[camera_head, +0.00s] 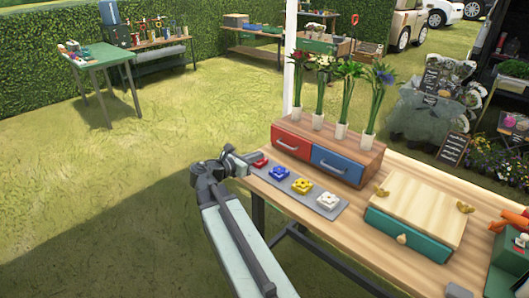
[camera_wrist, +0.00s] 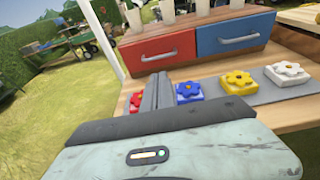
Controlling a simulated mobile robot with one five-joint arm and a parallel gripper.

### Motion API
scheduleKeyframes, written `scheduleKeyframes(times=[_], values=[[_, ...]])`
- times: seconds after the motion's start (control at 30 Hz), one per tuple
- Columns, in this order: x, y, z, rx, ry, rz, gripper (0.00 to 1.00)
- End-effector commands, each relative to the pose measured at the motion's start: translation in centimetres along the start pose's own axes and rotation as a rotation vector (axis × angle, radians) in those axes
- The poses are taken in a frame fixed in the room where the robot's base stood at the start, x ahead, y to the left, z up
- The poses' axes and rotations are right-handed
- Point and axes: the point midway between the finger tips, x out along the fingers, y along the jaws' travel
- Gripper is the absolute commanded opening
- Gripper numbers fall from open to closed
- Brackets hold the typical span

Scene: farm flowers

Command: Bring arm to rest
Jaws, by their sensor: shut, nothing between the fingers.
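My gripper (camera_head: 248,158) is at the left end of the wooden table (camera_head: 404,170), close to the red flower button at the end of a grey strip. It is shut and holds nothing. In the wrist view my gripper (camera_wrist: 157,92) shows as a dark block, with the red flower button (camera_wrist: 136,102) just left of it. My arm reaches up from the bottom of the head view to the table's left edge.
The grey strip (camera_head: 318,208) also bears a blue, a yellow and a white flower button. Behind it stands a wooden box with a red drawer (camera_head: 291,142) and a blue drawer (camera_head: 342,165), topped by several flower vases. Open grass (camera_head: 150,185) lies to the left.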

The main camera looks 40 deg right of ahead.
Motion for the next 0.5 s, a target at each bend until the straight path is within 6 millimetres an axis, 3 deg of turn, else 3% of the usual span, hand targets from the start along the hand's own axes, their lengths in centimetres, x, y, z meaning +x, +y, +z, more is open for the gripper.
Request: scheduleKeyframes(times=[0.33,0.43,0.5], values=[[-0.5,0.4,-0.1,-0.002,0.001,0.008,0.00],[-2.8,1.9,-0.8,-0.009,0.008,0.050,0.00],[-4.8,2.6,-3.3,0.014,0.096,0.079,0.00]])
